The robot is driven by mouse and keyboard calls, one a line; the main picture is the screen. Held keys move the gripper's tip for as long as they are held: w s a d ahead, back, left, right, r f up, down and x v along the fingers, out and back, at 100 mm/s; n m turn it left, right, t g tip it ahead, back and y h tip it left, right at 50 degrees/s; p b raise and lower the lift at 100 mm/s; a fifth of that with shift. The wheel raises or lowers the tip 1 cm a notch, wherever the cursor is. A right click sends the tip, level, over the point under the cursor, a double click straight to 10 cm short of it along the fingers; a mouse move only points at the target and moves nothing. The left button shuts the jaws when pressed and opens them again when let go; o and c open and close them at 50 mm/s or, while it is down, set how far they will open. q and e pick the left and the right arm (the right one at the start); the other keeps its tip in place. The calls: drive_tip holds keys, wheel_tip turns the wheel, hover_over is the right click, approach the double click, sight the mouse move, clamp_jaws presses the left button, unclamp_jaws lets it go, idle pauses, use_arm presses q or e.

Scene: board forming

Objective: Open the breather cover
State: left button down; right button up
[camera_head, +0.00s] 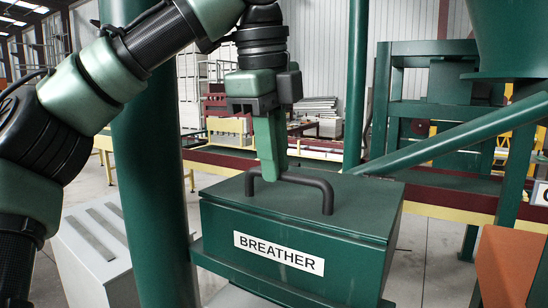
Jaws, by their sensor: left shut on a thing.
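The breather cover (352,208) is the flat green lid of a green box. The box carries a white label reading BREATHER (278,253) on its front. A black bar handle (322,188) stands on top of the lid. My left gripper (268,175) points straight down and is shut on the handle near its left end. The fingers hide part of the handle there. The lid lies level on the box and looks closed. My right gripper does not show in this view.
A thick green post (150,180) stands left of the box, and a slanted green beam (460,132) passes behind it. A grey cabinet (92,262) is at lower left. An orange part (508,262) stands at lower right. Open space lies above the lid's right side.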

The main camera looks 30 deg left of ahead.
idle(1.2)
use_arm(q)
drive_tip(key=w+r, duration=0.4)
drive_tip(key=r, duration=0.4)
drive_tip(key=shift+w+r, duration=0.4)
drive_tip(key=c, duration=1.7)
unclamp_jaws()
drive_tip(key=shift+d, duration=0.1)
drive_tip(key=shift+o, duration=1.3)
drive_tip(key=shift+w+f, duration=0.1)
drive_tip(key=shift+w, duration=0.2)
